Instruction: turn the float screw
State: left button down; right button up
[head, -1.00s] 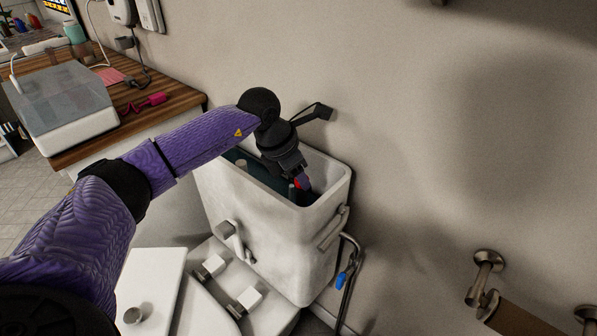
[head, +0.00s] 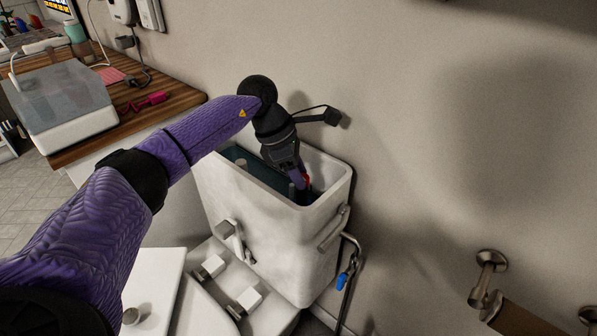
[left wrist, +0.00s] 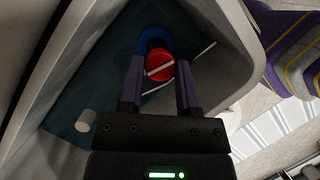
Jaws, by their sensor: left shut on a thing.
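The red float screw (left wrist: 160,66) shows in the left wrist view, a round red cap with a pale slot line across it, with a blue ring (left wrist: 153,40) behind it. My left gripper (left wrist: 160,75) has its two fingers on either side of the red screw and is shut on it. In the head view my left gripper (head: 301,183) reaches down into the open white toilet tank (head: 262,225), and a bit of red shows at its tips. The fingers partly hide the screw there. My right gripper is not in view.
Dark water (left wrist: 65,110) and a pale upright tube (left wrist: 86,121) are inside the tank. The tank walls stand close around my gripper. A pipe with a blue valve handle (head: 342,281) is at the right. A wooden counter (head: 180,103) stands at the left, and paper-roll holders (head: 489,262) are on the wall.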

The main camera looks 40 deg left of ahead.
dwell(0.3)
pick_arm(q)
jog(key=shift+c, duration=2)
grip_release()
jog(key=shift+o, duration=0.4)
jog(key=p+v, duration=0.4)
jog(key=v, duration=0.6)
